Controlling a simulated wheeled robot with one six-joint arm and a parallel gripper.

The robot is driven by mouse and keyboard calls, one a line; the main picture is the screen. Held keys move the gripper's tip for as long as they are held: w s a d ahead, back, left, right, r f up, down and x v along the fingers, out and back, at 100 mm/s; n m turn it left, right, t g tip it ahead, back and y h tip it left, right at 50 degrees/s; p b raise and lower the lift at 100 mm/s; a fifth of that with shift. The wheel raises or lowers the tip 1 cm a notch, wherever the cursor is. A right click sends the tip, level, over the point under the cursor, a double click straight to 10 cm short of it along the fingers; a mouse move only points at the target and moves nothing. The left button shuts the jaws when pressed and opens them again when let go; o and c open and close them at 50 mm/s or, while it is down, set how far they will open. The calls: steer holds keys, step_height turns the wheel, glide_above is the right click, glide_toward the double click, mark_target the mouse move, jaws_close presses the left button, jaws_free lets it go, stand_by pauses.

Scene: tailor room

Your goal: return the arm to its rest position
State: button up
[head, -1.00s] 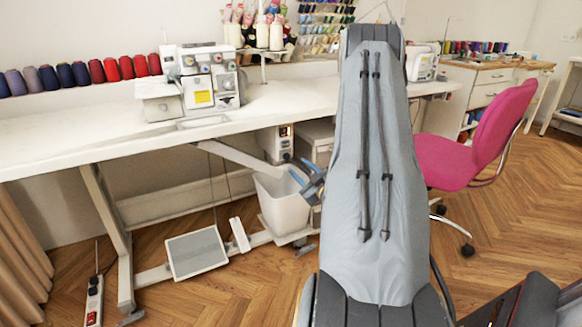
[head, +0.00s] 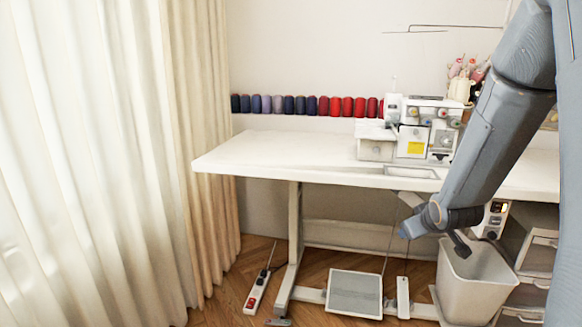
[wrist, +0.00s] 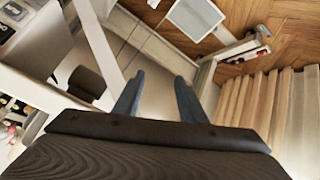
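My arm comes down from the upper right in the head view, blue-grey, in front of the sewing table. My gripper (head: 416,224) is at its lower end, below the table's front edge and just above and left of the white bin (head: 474,284). In the wrist view my gripper (wrist: 158,92) shows two blue-grey fingers spread apart with nothing between them. The head view does not show the fingers clearly, and the bin's inside is partly covered by my wrist.
A foot pedal (head: 354,293) and a power strip (head: 256,292) are below. Drawers (head: 530,255) stand at the right. A curtain (head: 90,160) fills the left.

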steer(key=s+a+r+g, duration=0.2)
steer(key=s+a, duration=0.4)
steer(key=a, duration=0.4)
steer(key=s+a+r+g+y, duration=0.1)
steer(key=s+a+r+g, duration=0.1)
steer(key=s+a, duration=0.5)
steer(key=s+a+r+g, duration=0.2)
steer(key=s+a+g, duration=0.15)
steer(key=s, duration=0.85)
steer(key=s+a+r+g+y, duration=0.1)
steer(key=s+a+r+g, duration=0.1)
steer(key=s+a, duration=0.55)
steer(key=s+d+r+m+p, duration=0.1)
steer(key=d+r+m+p, duration=0.2)
steer(key=d+r+p, duration=0.8)
steer(key=d+p, duration=0.1)
steer(key=p, duration=0.9)
steer(key=shift+s+d+r, duration=0.2)
steer(key=shift+s+r, duration=0.15)
steer(key=shift+r, duration=0.05)
